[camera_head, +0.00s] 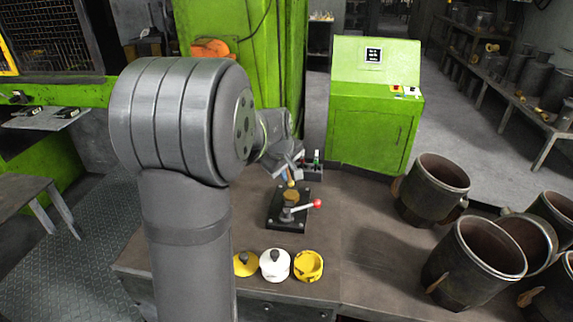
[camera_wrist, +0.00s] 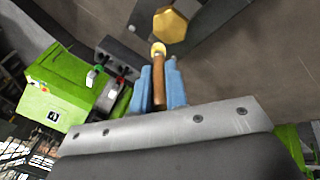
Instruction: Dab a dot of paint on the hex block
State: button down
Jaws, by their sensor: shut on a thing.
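The brass-coloured hex block (camera_head: 291,196) sits on a black clamp fixture (camera_head: 275,218) on the brown table. It also shows at the top of the wrist view (camera_wrist: 171,24). My gripper (camera_head: 289,176) is just above the block. In the wrist view its blue fingers (camera_wrist: 160,80) are shut on a brown-handled dabber (camera_wrist: 159,82) with a pale yellow tip. The tip points at the block and lies close to its edge in the wrist view; I cannot tell whether they touch. The dabber also shows small in the head view (camera_head: 291,184).
The fixture has a lever with a red knob (camera_head: 317,203). A dark holder (camera_head: 314,171) with coloured items stands behind it. A yellow lid (camera_head: 245,263), a white pot (camera_head: 274,266) and a yellow ring-shaped part (camera_head: 309,266) are in front. Large metal cylinders (camera_head: 434,188) stand right.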

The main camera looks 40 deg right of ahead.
jog(key=shift+s+a+f, duration=0.5)
jog(key=shift+s+f, duration=0.15)
jog(key=shift+s, duration=0.1)
jog(key=shift+s+a, duration=0.6)
jog(key=shift+s, duration=0.35)
jog(key=shift+w+d, duration=0.5)
jog(key=shift+w, duration=0.3)
jog(key=shift+w+d, duration=0.5)
jog(key=shift+w, duration=0.25)
jog(key=shift+w+d+r, duration=0.15)
jog(key=shift+w+r, duration=0.05)
jog(key=shift+r, duration=3.85)
